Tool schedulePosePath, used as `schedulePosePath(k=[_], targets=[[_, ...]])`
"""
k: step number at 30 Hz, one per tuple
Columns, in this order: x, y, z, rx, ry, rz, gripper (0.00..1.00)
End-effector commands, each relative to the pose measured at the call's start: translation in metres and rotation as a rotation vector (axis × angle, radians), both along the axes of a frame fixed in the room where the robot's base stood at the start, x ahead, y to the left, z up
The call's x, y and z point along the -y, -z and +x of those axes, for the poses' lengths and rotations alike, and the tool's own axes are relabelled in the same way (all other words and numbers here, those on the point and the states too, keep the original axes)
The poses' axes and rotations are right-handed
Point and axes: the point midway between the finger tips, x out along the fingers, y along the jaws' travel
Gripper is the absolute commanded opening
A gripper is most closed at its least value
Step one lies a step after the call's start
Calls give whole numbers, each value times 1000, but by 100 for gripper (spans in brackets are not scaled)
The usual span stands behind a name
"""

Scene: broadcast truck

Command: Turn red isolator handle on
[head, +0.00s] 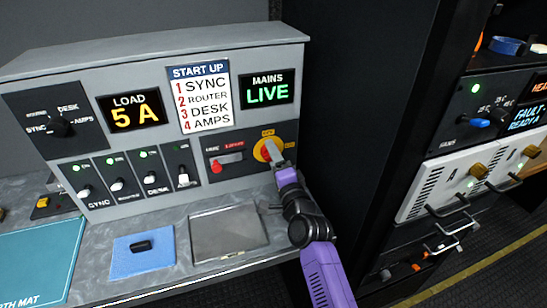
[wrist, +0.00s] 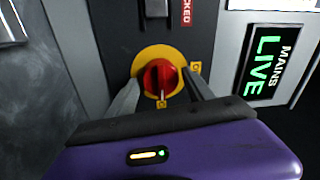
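The red isolator handle (head: 266,153) sits on a round yellow plate (head: 259,148) at the right end of the grey console's lower panel. In the wrist view the red handle (wrist: 158,78) is in the middle, with a white mark at its lower end beside a small yellow label (wrist: 161,104). Another yellow label (wrist: 196,67) is to the right. My gripper (head: 274,152) is at the handle. In the wrist view its two grey fingers (wrist: 160,88) stand either side of the handle, with yellow plate showing between. It looks open. Contact is unclear.
The mains display (head: 267,88) reads LIVE, and the load display (head: 135,109) reads 5 A. A start-up card (head: 199,94) lists steps. A dark rack side (head: 360,110) stands close to the right of my arm.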

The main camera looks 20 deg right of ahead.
Motion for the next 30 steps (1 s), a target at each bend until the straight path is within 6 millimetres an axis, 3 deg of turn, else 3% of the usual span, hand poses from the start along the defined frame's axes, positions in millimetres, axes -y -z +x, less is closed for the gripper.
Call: schedulePosePath(k=[13, 24, 30], targets=[[-1, 0, -6, -1, -1, -3, 69], [-2, 0, -59, -3, -2, -4, 69], [-1, 3, -74, -2, 0, -3, 69]])
